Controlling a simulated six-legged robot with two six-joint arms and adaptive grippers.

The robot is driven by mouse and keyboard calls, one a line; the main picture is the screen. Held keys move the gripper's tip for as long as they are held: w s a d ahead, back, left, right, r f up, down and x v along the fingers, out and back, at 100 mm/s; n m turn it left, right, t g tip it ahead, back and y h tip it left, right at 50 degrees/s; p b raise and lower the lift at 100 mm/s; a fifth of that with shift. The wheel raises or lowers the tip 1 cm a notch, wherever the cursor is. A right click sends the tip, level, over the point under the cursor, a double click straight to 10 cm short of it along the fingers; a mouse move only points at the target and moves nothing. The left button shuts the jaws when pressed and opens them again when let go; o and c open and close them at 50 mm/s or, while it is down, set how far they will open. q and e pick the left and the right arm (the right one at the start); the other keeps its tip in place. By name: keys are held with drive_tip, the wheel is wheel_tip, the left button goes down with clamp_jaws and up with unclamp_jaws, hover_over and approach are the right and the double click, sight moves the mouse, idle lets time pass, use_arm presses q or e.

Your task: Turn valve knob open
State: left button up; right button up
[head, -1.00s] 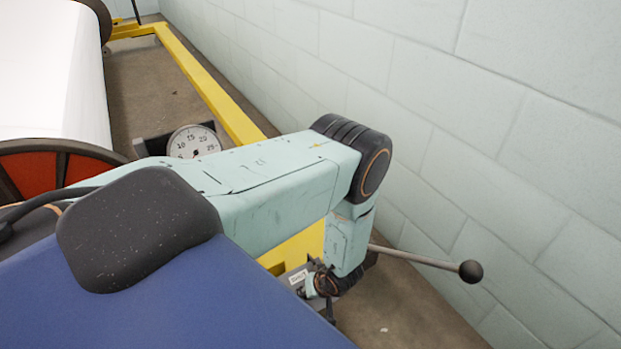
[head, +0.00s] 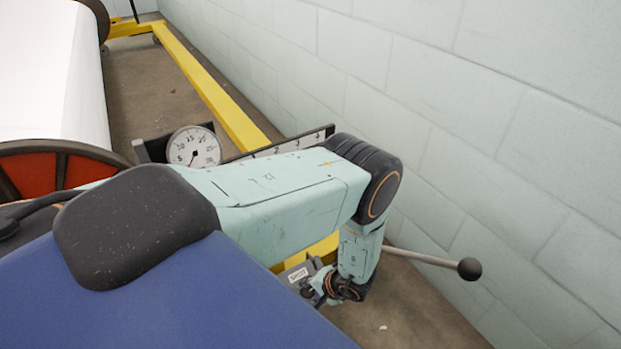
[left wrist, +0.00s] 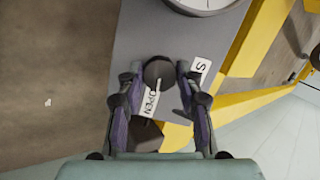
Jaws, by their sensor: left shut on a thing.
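The dark round valve knob (left wrist: 158,68) shows in the left wrist view on a grey panel (left wrist: 125,42). A light strip on it points toward the label "OPEN" (left wrist: 149,104), which is partly covered. A second label starting with "S" (left wrist: 200,70) is to the right; in the head view it reads "SHUT" (head: 299,274). My left gripper (left wrist: 160,73) has a finger on each side of the knob and is shut on it. In the head view my wrist hides the knob. My right gripper is not in view.
A round dial gauge (head: 194,147) stands behind my left arm, beside a numbered scale (head: 290,144). A lever with a black ball (head: 470,268) sticks out to the right. A yellow frame (head: 215,90) runs along the block wall (head: 440,110). A large white roll (head: 55,75) is at left.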

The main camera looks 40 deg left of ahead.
use_arm(q)
drive_tip(key=shift+m, duration=0.5)
idle(0.3)
drive_tip(key=o, duration=1.1)
drive_tip(key=shift+o, duration=0.2)
drive_tip(key=v, duration=1.2)
drive_tip(key=shift+d+f, duration=0.1)
drive_tip(key=shift+d, duration=0.05)
